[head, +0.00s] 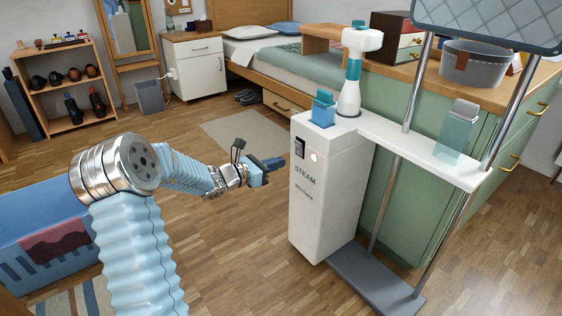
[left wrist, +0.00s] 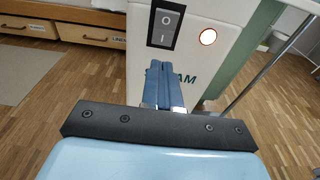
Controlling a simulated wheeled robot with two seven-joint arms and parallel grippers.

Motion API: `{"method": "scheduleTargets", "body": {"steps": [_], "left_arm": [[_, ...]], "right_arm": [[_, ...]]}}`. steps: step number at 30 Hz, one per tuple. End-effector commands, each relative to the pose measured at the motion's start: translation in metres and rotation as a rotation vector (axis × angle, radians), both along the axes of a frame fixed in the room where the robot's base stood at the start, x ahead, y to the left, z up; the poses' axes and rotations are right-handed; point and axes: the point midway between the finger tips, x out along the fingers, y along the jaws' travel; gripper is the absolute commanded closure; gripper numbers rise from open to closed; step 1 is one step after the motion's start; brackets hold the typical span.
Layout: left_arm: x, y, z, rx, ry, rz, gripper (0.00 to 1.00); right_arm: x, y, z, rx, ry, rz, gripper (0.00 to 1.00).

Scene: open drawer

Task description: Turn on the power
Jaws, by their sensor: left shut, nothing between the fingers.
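The white garment steamer (head: 322,200) stands upright, with "STEAM" lettered on its front. A black rocker switch (head: 299,147) sits high on that front, with a round light (head: 314,158) beside it. The light looks bright with an orange rim. My left gripper (head: 281,163) is shut and empty, its blue fingertips pointing at the steamer just left of the switch. In the left wrist view the fingertips (left wrist: 163,66) are right below the switch (left wrist: 165,25), marked with a line and a circle. I cannot tell whether they touch the front. My right gripper is out of view.
A white shelf (head: 420,147) with poles extends right from the steamer top, above a grey base (head: 372,280). The green cabinet (head: 390,115) stands close behind. A blue bin (head: 45,240) is at the left. Open wooden floor lies in front of the steamer.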

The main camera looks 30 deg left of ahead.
Motion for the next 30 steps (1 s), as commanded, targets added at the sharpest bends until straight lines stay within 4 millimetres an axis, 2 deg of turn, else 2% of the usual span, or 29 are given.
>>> {"method": "scheduleTargets", "body": {"steps": [6, 12, 18, 30], "left_arm": [[-0.044, 0.02, -0.004, 0.001, 0.001, 0.004, 1.0], [-0.072, 0.032, -0.008, 0.001, 0.002, 0.003, 1.0], [-0.083, 0.035, -0.01, 0.0, 0.0, 0.002, 1.0], [-0.083, 0.035, -0.01, 0.0, 0.0, 0.001, 1.0]], "right_arm": [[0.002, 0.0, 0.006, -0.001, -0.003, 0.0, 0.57], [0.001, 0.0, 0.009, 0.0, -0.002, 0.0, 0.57], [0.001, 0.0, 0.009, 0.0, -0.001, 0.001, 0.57], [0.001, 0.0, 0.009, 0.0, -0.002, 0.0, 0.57]]}}
